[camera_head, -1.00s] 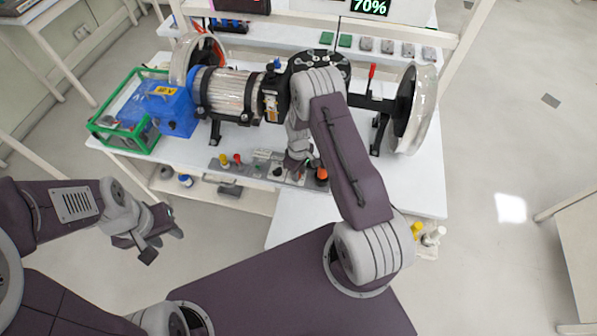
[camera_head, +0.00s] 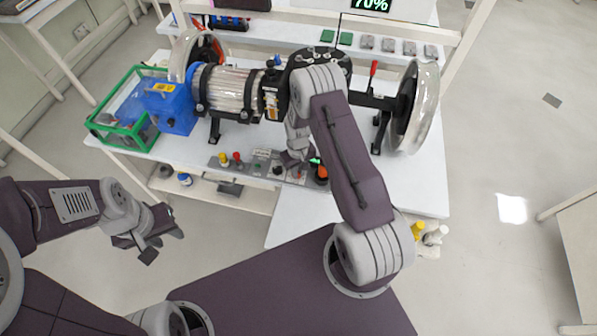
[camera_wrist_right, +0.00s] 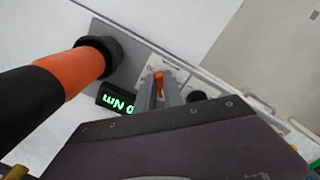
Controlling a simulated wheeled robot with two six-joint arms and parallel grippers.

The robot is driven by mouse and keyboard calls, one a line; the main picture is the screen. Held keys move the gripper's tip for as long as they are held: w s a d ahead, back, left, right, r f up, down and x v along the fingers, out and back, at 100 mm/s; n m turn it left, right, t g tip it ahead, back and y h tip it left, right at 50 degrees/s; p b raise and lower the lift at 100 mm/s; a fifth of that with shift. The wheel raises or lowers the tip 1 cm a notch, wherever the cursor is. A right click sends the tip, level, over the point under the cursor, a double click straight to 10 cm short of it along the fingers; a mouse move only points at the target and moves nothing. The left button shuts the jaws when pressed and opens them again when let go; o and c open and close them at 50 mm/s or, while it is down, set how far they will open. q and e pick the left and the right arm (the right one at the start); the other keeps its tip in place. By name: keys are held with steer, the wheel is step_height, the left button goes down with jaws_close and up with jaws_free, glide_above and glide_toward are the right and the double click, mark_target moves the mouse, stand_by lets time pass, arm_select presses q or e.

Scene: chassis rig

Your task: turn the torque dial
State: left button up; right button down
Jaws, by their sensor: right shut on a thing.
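The torque dial shows in the right wrist view as a small orange-red piece (camera_wrist_right: 159,83) on a light plate. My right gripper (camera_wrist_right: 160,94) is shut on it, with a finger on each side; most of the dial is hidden. In the head view my right gripper (camera_head: 298,160) reaches down to the control panel (camera_head: 232,168) on the bench's front edge. A small display with green characters (camera_wrist_right: 118,103), partly covered and seemingly ending in "Nm", lies beside the fingers. My left gripper (camera_head: 164,246) is open and empty, in front of the bench.
An orange and black handle (camera_wrist_right: 75,75) stands close beside my right gripper. Red and yellow knobs (camera_head: 230,159) sit on the panel's left. Behind is the rig with a motor (camera_head: 232,90), a blue box (camera_head: 172,108) and wheels (camera_head: 415,107).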

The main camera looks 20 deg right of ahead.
steer(key=shift+w+a+m+b, duration=0.1)
steer(key=shift+m+b, duration=0.1)
steer(key=shift+m, duration=0.7)
steer(key=shift+w+a+m+b, duration=0.1)
steer(key=shift+m+b, duration=0.05)
steer(key=shift+m, duration=0.75)
steer(key=c, duration=1.5)
jaws_free()
steer(key=shift+s, duration=0.1)
steer(key=shift+o, duration=0.2)
step_height(320, 180, up, 9)
steer(key=shift+b, duration=0.4)
